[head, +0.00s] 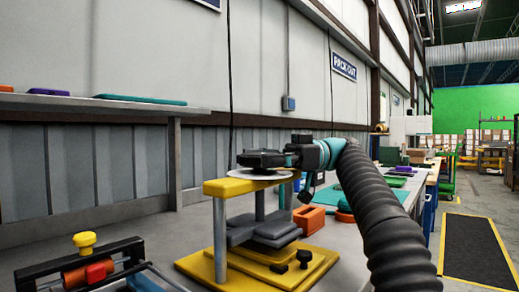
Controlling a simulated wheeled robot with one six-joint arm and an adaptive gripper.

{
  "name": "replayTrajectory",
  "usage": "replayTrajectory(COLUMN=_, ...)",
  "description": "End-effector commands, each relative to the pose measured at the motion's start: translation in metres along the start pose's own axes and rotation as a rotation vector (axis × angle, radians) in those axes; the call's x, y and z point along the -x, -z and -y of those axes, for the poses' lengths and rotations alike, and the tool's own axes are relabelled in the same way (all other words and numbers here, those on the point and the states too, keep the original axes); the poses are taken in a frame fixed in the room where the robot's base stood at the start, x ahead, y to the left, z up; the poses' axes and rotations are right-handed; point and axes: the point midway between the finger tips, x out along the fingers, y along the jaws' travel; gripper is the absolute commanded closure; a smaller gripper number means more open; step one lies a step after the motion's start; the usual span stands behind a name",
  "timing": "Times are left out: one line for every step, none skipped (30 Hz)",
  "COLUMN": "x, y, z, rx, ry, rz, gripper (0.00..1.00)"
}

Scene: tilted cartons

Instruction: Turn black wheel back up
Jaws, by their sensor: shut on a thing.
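A small press with a yellow top bar (222,187), steel posts and a yellow base (205,266) stands on the bench. The black wheel (258,158) is at the top of the press, above a pale round disc (262,174). Stacked grey plates (262,232) lie between the top bar and the base. My gripper (286,157) reaches in from the right at the wheel's height and is shut on the wheel's right side. The fingertips are small and dark against the wheel, so the exact contact is hard to see.
An orange bin (309,219) stands right behind the press. A black frame with a yellow knob (84,240) and orange roller is at the front left. A shelf (90,104) runs along the left wall.

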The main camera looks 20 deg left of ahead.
Motion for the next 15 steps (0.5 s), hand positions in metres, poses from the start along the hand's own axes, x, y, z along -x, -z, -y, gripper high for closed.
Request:
replayTrajectory(x=0.0001, y=-0.0001, z=-0.0014, rx=-0.001, ry=0.014, rz=0.0, gripper=0.47)
replayTrajectory(x=0.0001, y=-0.0001, z=-0.0012, rx=-0.001, ry=0.021, rz=-0.001, gripper=0.47)
replayTrajectory(x=0.0002, y=-0.0004, z=-0.0011, rx=-0.002, ry=0.031, rz=-0.001, gripper=0.47)
replayTrajectory(x=0.0002, y=-0.0007, z=-0.0011, rx=-0.002, ry=0.037, rz=-0.001, gripper=0.47)
replayTrajectory(x=0.0002, y=-0.0009, z=-0.0011, rx=-0.002, ry=0.042, rz=-0.001, gripper=0.47)
replayTrajectory(x=0.0, y=-0.0006, z=-0.0008, rx=-0.001, ry=0.048, rz=-0.001, gripper=0.47)
replayTrajectory(x=0.0, y=-0.0007, z=-0.0008, rx=-0.001, ry=0.052, rz=-0.001, gripper=0.47)
replayTrajectory(x=0.0, y=-0.0009, z=-0.0009, rx=-0.002, ry=0.055, rz=-0.002, gripper=0.47)
replayTrajectory(x=0.0001, y=-0.0011, z=-0.001, rx=-0.002, ry=0.059, rz=-0.002, gripper=0.47)
replayTrajectory(x=0.0, y=-0.001, z=-0.0009, rx=-0.002, ry=0.062, rz=-0.002, gripper=0.47)
replayTrajectory(x=-0.0001, y=-0.001, z=-0.0008, rx=-0.002, ry=0.064, rz=-0.002, gripper=0.47)
replayTrajectory(x=-0.0001, y=-0.0009, z=-0.0007, rx=-0.003, ry=0.066, rz=-0.002, gripper=0.47)
replayTrajectory(x=-0.0002, y=-0.0009, z=-0.0006, rx=-0.003, ry=0.067, rz=-0.002, gripper=0.47)
replayTrajectory(x=-0.0002, y=-0.001, z=-0.0005, rx=-0.003, ry=0.068, rz=-0.002, gripper=0.47)
replayTrajectory(x=-0.0002, y=-0.001, z=-0.0005, rx=-0.003, ry=0.068, rz=-0.002, gripper=0.47)
